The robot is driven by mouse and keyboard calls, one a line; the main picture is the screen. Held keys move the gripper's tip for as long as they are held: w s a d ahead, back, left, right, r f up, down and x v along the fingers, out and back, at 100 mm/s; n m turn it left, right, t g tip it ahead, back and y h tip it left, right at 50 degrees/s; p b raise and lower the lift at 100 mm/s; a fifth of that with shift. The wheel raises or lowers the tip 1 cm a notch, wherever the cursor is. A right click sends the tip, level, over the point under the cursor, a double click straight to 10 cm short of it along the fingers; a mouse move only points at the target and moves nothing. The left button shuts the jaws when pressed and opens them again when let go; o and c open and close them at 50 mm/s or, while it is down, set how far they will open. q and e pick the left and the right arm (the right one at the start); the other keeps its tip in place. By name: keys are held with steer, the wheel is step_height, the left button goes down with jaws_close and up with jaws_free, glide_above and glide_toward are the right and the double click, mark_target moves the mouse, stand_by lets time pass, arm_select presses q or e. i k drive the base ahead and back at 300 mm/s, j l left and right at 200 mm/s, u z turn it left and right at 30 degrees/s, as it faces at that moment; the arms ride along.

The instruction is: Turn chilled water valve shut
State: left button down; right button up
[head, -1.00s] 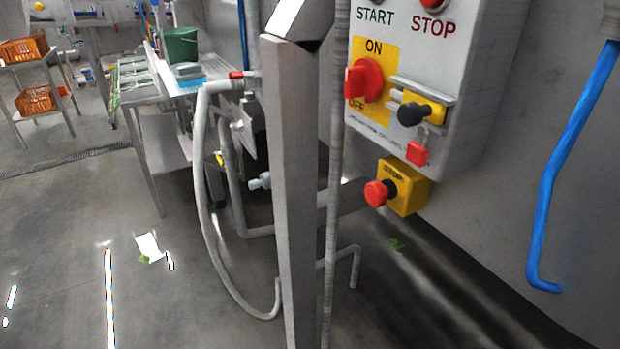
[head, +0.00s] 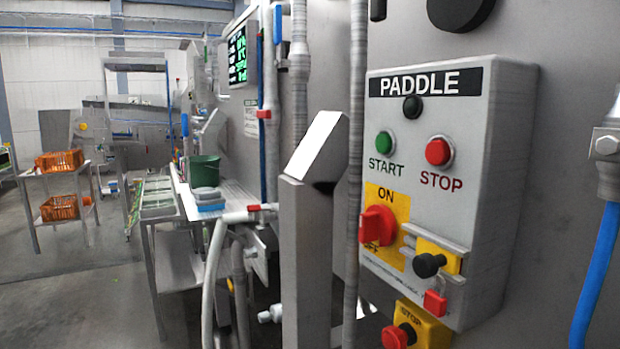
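No valve marked as chilled water can be made out in this view. A blue pipe (head: 594,278) hangs from a metal fitting (head: 607,146) at the right edge, partly cut off by the frame. Left of the grey conduit, a small blue part (head: 277,24) sits among the upright pipes, and a red part (head: 264,114) is on a pipe below it. A white hose (head: 212,265) with a red-marked end (head: 254,208) runs down beside the table. I cannot tell whether any of these is the valve. Neither of my grippers is in view.
A PADDLE control box (head: 437,190) and a yellow stop box (head: 424,326) are on the wall close at right. A steel post (head: 303,255) stands in front. A green bucket (head: 204,171) is on a table. Orange crates (head: 60,160) stand at far left. Left floor is open.

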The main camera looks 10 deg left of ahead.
mark_target(277, 9)
steer(key=i+j, duration=0.15)
steer(key=j, duration=0.3)
steer(key=i+j+z, duration=0.1)
steer(key=j, duration=0.3)
steer(key=i+j, duration=0.25)
steer(key=j, duration=0.2)
steer(key=i+j+z, duration=0.1)
steer(key=j, duration=0.35)
steer(key=i+j, duration=0.2)
steer(key=j, duration=0.25)
steer(key=i+j+z, duration=0.1)
steer(key=j, duration=0.35)
steer(key=i+j+z, duration=0.1)
steer(key=j, duration=0.35)
